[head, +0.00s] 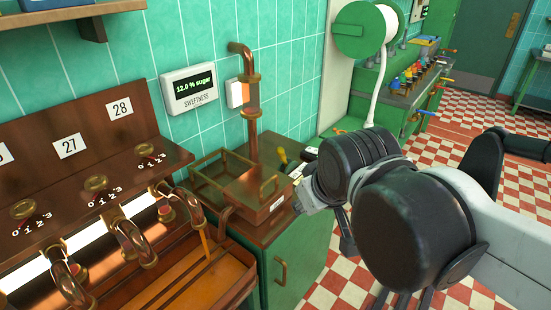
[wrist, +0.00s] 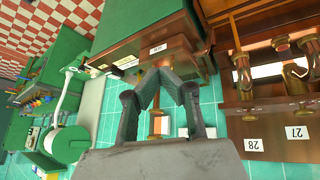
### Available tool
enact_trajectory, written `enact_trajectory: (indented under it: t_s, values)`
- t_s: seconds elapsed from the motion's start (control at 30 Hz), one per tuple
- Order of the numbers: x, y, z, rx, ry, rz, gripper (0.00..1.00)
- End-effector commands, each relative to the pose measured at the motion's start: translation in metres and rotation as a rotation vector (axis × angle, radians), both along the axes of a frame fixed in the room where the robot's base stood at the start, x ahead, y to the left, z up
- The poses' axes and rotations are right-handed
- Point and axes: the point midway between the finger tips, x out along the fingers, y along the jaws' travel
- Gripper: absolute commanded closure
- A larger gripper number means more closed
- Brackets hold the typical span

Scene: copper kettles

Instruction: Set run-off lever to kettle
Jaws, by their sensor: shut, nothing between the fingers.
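A small black-and-yellow handle (head: 283,157), which looks like the run-off lever, stands by the wall to the right of the copper pipe. Small white labels (head: 309,151) lie beside it; I cannot read them, so its setting is unclear. A copper tank (head: 255,190) with a white label sits in front of it on the green cabinet (head: 297,262). My gripper (wrist: 165,76) is shut and empty, in front of the copper tank in the wrist view. In the head view my wrist is right of the tank, and the fingertips are hard to make out.
A row of copper taps (head: 133,242) with dials marked 27 and 28 stands at the left. A sweetness display (head: 189,90) on the wall reads 12.0 % sugar. A green machine (head: 365,30) stands behind my arm. The checkered floor (head: 340,285) is open at the right.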

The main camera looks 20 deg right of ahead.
Motion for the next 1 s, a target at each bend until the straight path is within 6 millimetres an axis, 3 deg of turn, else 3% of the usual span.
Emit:
enact_trajectory:
  t_s: [0.5,1.0]
  values:
    - [0.1,-0.012,0.019,-0.396,0.142,0.4,1.0]
    - [0.206,-0.016,0.006,-0.738,0.322,0.788,1.0]
